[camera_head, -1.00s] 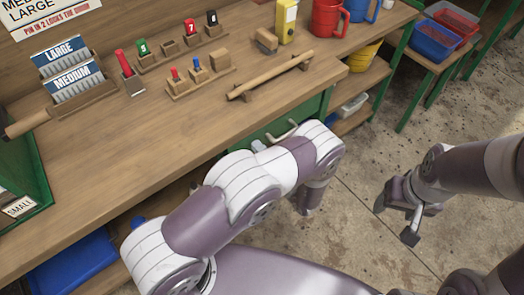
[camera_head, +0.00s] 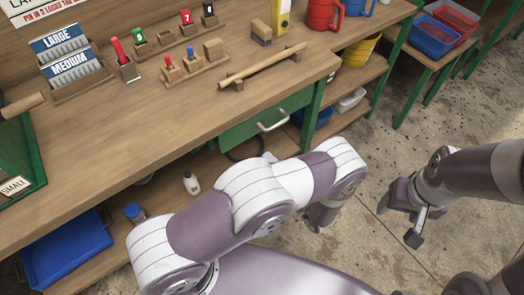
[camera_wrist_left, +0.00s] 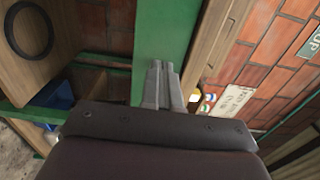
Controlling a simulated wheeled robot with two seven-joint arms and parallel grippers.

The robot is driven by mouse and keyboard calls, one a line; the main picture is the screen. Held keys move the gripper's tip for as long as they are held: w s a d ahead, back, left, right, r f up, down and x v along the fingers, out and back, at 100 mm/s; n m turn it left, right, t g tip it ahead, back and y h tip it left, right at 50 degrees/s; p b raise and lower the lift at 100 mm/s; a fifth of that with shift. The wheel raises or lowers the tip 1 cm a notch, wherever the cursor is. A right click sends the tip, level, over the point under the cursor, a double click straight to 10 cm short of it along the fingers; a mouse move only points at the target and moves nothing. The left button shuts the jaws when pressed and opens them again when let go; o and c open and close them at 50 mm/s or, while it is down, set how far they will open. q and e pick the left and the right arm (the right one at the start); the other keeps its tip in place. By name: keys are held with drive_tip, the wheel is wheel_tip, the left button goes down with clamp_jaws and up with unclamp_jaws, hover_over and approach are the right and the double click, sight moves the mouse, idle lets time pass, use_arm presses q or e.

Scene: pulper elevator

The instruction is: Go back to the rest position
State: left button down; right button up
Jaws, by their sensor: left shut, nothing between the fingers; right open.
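My left arm reaches across the lower middle of the head view, in front of the workbench (camera_head: 120,165). My left gripper (camera_head: 318,216) hangs below its wrist, partly hidden, over the floor. In the left wrist view its two fingers (camera_wrist_left: 160,84) are together with nothing between them, in front of a green panel. My right gripper (camera_head: 412,216) points down at the right of the head view, over the concrete floor. It is open and empty, clear of the bench.
A green drawer (camera_head: 250,128) with a metal handle is shut under the bench top. A blue bin (camera_head: 68,252) and a white bottle (camera_head: 191,182) are on the lower shelf. A wooden bar (camera_head: 262,66) and coloured pegs stand on top. Open floor lies between the bench and my right arm.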

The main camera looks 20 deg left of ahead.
use_arm(q)
drive_tip(key=v, duration=0.4)
drive_tip(key=d+f+n+g+h, duration=0.2)
drive_tip(key=d+f+g+h, duration=0.1)
drive_tip(key=d+f+h, duration=0.6)
drive_tip(key=s+r+n+g+h+p, duration=0.1)
drive_tip(key=s+r+g+h+p, duration=0.15)
drive_tip(key=r, duration=0.35)
drive_tip(key=s+r+n+g+h+p, duration=0.1)
drive_tip(key=s+r+g+h, duration=0.25)
drive_tip(key=r, duration=0.25)
drive_tip(key=s+a+r+n+p, duration=0.1)
drive_tip(key=s+a+r+p, duration=0.1)
drive_tip(key=a+r, duration=0.6)
drive_tip(key=s+a+r+n+p, duration=0.1)
drive_tip(key=a+r+n, duration=0.1)
drive_tip(key=a+r, duration=0.7)
wheel_tip(320, 180, up, 3)
drive_tip(key=shift+s+a+f+p, duration=0.1)
drive_tip(key=shift+s+a+p, duration=0.05)
drive_tip(key=shift+s+p, duration=0.25)
